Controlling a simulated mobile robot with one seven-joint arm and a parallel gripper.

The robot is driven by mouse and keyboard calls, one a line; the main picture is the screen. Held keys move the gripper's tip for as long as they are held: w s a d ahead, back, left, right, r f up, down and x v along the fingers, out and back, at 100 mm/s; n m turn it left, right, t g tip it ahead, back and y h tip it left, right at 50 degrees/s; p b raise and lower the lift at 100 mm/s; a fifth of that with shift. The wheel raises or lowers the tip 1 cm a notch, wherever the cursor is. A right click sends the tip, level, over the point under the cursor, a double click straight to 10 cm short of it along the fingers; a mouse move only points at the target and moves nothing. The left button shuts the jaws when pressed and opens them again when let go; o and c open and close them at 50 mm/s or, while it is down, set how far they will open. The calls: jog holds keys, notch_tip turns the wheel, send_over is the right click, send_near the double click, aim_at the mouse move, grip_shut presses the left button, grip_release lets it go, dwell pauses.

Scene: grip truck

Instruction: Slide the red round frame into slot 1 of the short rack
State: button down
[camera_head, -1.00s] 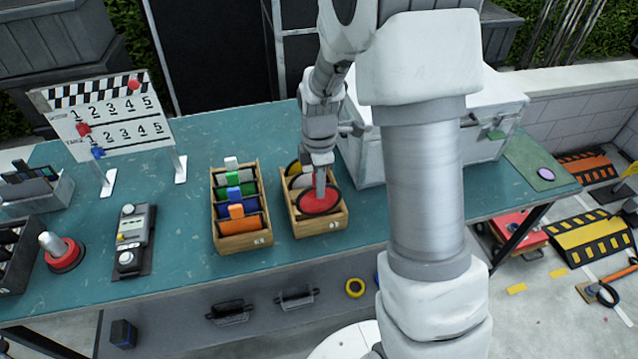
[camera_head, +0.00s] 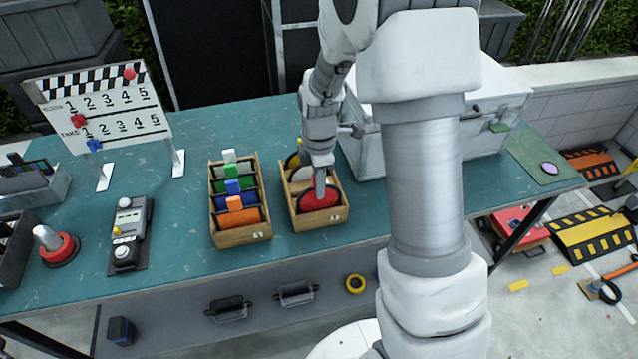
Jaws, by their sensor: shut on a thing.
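The red round frame (camera_head: 328,201) has a dark rim and sits inside the front part of the short wooden rack (camera_head: 320,220), tilted, with its upper part above the rack's front wall. My gripper (camera_head: 319,190) points down over the rack and is shut on the red frame's upper part. Behind it in the same rack are a pale round frame (camera_head: 299,174) and a yellow one (camera_head: 293,160), partly hidden by my gripper. The red frame's lower edge is hidden by the rack's front wall, and I cannot read the slot number.
A longer wooden rack (camera_head: 242,237) with white, green, blue and orange tabbed frames stands just left. A white case (camera_head: 370,165) is close behind on the right. A control box (camera_head: 128,235) and a clapperboard (camera_head: 105,110) stand farther left. The table's front edge is near.

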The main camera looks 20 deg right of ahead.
jog(key=shift+f+b, duration=0.9)
jog(key=shift+f, duration=0.3)
jog(key=c, duration=0.8)
grip_release()
notch_tip(320, 180, up, 17)
jog(key=shift+r+p, duration=0.2)
jog(key=shift+p, duration=0.35)
jog(key=s+r+m+t, duration=0.2)
jog(key=s+m, duration=0.4)
jog(key=s+r+m+t, duration=0.1)
jog(key=s+r+m, duration=0.1)
jog(key=s+m, duration=0.4)
jog(key=s+r+m+t, duration=0.2)
jog(key=s+r+m, duration=0.1)
jog(key=s+m, duration=0.3)
jog(key=shift+s+t, duration=0.3)
jog(key=shift+s, duration=0.95)
